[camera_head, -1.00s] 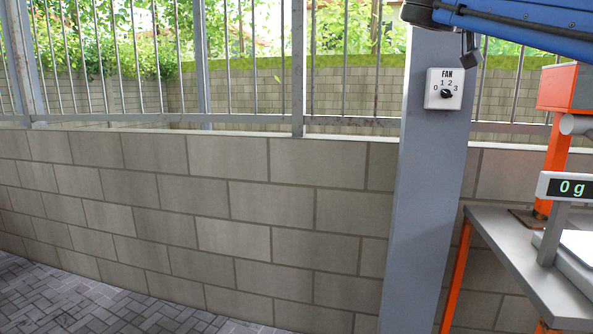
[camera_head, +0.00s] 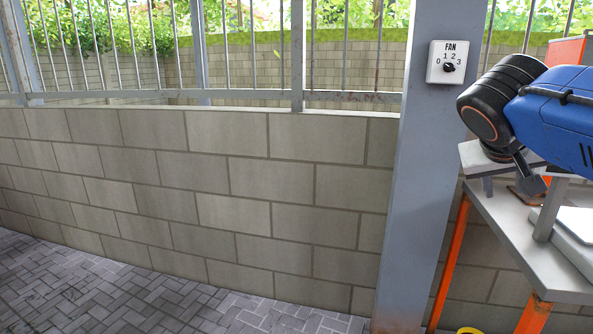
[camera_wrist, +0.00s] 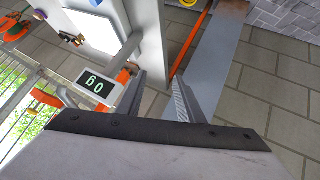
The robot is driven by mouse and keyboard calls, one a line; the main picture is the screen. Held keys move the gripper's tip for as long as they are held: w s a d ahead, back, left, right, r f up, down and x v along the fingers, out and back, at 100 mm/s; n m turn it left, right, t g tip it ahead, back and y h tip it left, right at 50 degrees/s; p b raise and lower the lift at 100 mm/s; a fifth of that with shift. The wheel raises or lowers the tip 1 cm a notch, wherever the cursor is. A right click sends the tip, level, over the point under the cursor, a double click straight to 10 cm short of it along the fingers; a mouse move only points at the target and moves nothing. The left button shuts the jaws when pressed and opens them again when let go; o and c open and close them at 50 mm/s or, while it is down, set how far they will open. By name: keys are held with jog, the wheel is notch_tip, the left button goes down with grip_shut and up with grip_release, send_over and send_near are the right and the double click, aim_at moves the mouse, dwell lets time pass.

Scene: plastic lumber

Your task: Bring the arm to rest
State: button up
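My gripper (camera_wrist: 160,82) shows in the wrist view, its two grey fingers apart with nothing between them. It hangs over the area by the scale, whose display (camera_wrist: 97,86) is close beside the left finger. In the head view my blue arm with a black joint is folded in at the right, over the metal table (camera_head: 516,235). My gripper does not show clearly in the head view.
A grey post (camera_head: 420,190) with a fan switch (camera_head: 446,62) stands left of my arm. A block wall (camera_head: 240,190) with railings runs behind. Paved floor (camera_head: 120,290) at the left is clear. Something yellow (camera_head: 468,330) lies low by the table.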

jog(key=s+a+f+n+y, duration=0.1)
jog(key=s+a+f+y, duration=0.1)
jog(key=f, duration=0.6)
jog(key=s+a+f+n+g+y, duration=0.1)
jog(key=s+a+f+y, duration=0.1)
jog(key=s+a+f, duration=0.3)
jog(key=s+a+f+n+y, duration=0.1)
jog(key=s+a+f+y, duration=0.2)
jog(key=f, duration=1)
jog(key=s, duration=0.3)
jog(key=shift+a+n+g, duration=0.3)
jog(key=shift+a+n, duration=0.1)
jog(key=shift+f, duration=0.1)
